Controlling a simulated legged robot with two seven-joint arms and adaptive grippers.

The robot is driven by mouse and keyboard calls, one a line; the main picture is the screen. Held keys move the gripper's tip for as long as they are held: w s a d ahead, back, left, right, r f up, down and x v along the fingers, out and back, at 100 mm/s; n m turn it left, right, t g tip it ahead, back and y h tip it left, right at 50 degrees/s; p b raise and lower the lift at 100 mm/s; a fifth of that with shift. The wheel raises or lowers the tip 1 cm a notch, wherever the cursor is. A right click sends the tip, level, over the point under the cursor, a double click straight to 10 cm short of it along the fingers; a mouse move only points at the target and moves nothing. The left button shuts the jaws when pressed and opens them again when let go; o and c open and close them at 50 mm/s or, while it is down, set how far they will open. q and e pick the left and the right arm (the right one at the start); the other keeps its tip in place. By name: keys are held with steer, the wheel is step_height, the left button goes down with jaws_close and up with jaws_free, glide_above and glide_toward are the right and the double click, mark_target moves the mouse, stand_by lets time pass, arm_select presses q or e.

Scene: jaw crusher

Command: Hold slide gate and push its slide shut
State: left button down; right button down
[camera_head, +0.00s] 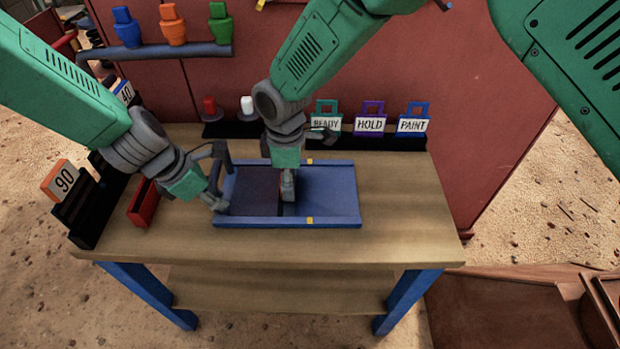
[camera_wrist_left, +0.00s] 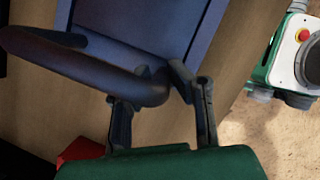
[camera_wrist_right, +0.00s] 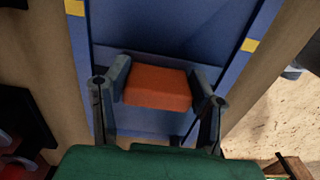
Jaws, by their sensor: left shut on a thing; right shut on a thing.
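The slide gate is a flat blue frame (camera_head: 345,221) lying on the table, with a dark panel or opening (camera_head: 252,190) in its left part and a blue plate (camera_head: 328,188) in its right part. I cannot tell which is the slide. My left gripper (camera_head: 220,202) is shut on the dark curved handle (camera_wrist_left: 95,72) at the frame's left end. My right gripper (camera_head: 288,188) points down between the rails, near the dark part's right edge. In the right wrist view its fingers are shut on an orange block (camera_wrist_right: 157,88), mostly hidden in the head view.
Yellow marks (camera_wrist_right: 249,45) sit on both rails. READY, HOLD and PAINT tags (camera_head: 370,122) stand in a dark rack behind the gate. The table's right side (camera_head: 405,200) is clear.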

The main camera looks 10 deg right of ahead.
arm_select(q)
steer(key=shift+s+d+f, duration=0.1)
steer(key=shift+s, duration=0.05)
arm_select(e)
steer(key=shift+w+a+r, duration=0.1)
steer(key=shift+a, duration=0.15)
steer(key=c, duration=0.6)
jaws_free()
steer(key=shift+c, duration=0.2)
step_height(320, 180, up, 12)
